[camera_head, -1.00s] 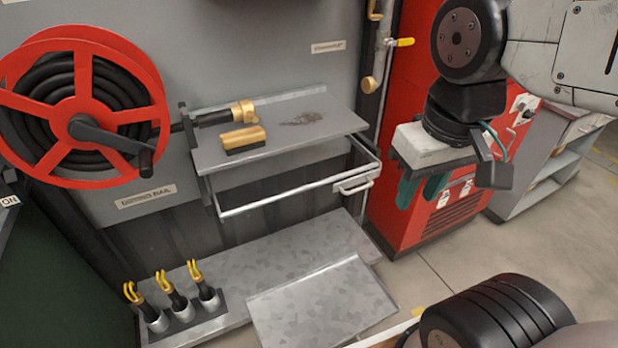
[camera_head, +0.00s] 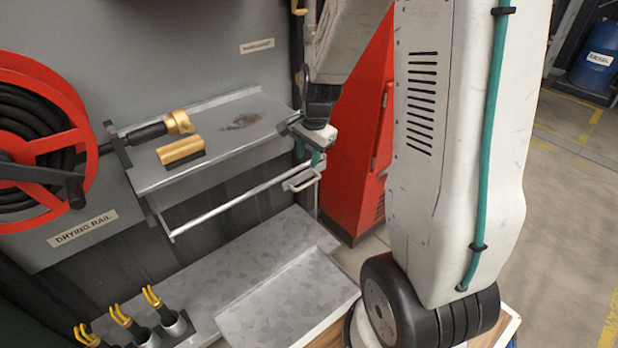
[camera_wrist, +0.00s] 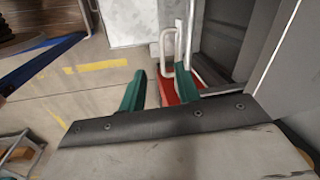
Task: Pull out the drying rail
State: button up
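The drying rail (camera_head: 235,202) is a thin pale metal bar in a frame below the grey shelf. A small pale loop handle (camera_head: 303,181) sits at its right end. The "DRYING RAIL" label (camera_head: 83,228) is on the wall to the left. My gripper (camera_head: 317,158) points down just above and right of the handle, partly hidden by its own body. In the wrist view, my gripper's two green fingers (camera_wrist: 157,88) are apart, with no held thing visible. The pale handle loop (camera_wrist: 168,52) shows just beyond the fingertips, nearer the right finger; contact cannot be told.
The shelf (camera_head: 215,145) holds a brass-ended nozzle (camera_head: 165,128) and a brass-coloured block (camera_head: 180,150). A red hose reel (camera_head: 70,100) is at left. A red cabinet (camera_head: 350,150) stands close behind my arm. A low metal platform (camera_head: 200,275) lies below. Open floor is at right.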

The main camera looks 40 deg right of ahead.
aim_at(309, 184)
jog(key=shift+m, duration=0.9)
jog(key=f, duration=0.3)
jog(key=w+d+f, duration=0.1)
jog(key=f, duration=0.3)
jog(key=w+d+f, duration=0.1)
jog(key=f, duration=0.3)
jog(key=shift+w+d+f, duration=0.1)
jog(key=shift+w+d, duration=0.1)
jog(key=shift+w, duration=0.05)
grip_shut()
